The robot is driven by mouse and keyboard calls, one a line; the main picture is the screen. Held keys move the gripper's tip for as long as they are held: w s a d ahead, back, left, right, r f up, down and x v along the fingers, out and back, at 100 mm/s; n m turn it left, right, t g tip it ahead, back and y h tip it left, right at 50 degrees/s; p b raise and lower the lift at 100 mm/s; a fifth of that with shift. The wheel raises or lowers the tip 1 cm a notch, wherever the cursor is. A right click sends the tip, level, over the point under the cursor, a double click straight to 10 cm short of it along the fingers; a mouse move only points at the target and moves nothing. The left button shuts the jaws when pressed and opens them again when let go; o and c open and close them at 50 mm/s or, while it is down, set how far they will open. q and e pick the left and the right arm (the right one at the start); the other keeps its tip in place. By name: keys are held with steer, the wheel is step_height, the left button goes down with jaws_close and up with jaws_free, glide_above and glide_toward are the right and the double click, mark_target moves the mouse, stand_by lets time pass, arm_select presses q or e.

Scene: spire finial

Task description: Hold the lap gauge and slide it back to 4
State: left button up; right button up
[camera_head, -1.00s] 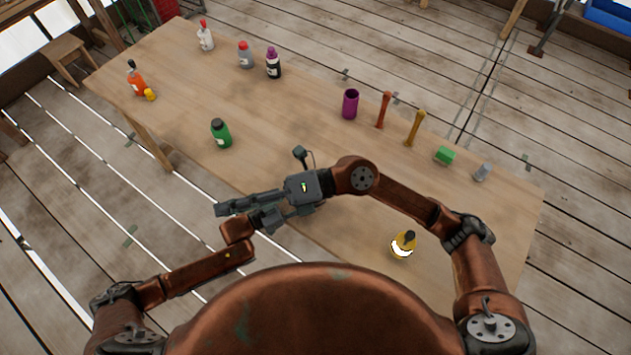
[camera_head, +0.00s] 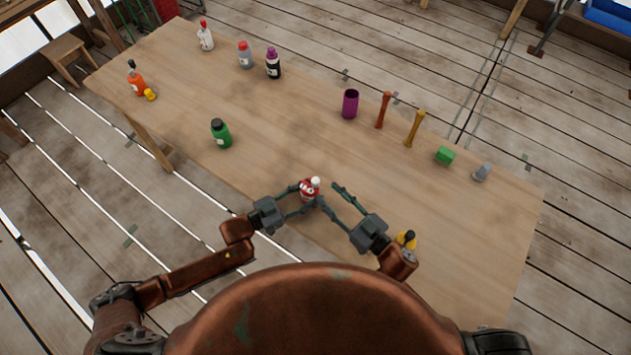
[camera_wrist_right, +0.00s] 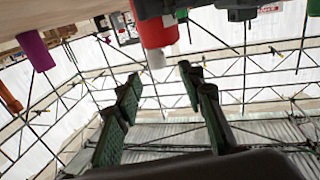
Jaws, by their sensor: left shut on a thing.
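No thing that I can make out as a lap gauge shows in either view. My left gripper (camera_head: 306,196) is shut on a red bottle with a white cap (camera_head: 310,189) near the table's front edge. My right gripper (camera_head: 328,196) is open and empty, its fingers pointing at the red bottle from the right. In the right wrist view the open fingers (camera_wrist_right: 162,80) stand apart, with the red bottle (camera_wrist_right: 153,30) and its white cap beyond them. Whether a right fingertip touches the bottle I cannot tell.
A purple cup (camera_head: 350,104), two slim upright pieces (camera_head: 414,128), a green block (camera_head: 445,155) and a grey piece (camera_head: 481,172) line the far right edge. The table's middle is clear.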

mark_target(318, 186)
steer(key=shift+f, duration=0.4)
steer(key=shift+w+a, duration=0.15)
steer(key=shift+w, duration=0.2)
steer(key=x, duration=0.6)
steer(key=shift+w+a+f, duration=0.15)
steer(key=shift+w, duration=0.05)
steer(key=shift+c, duration=0.4)
jaws_close()
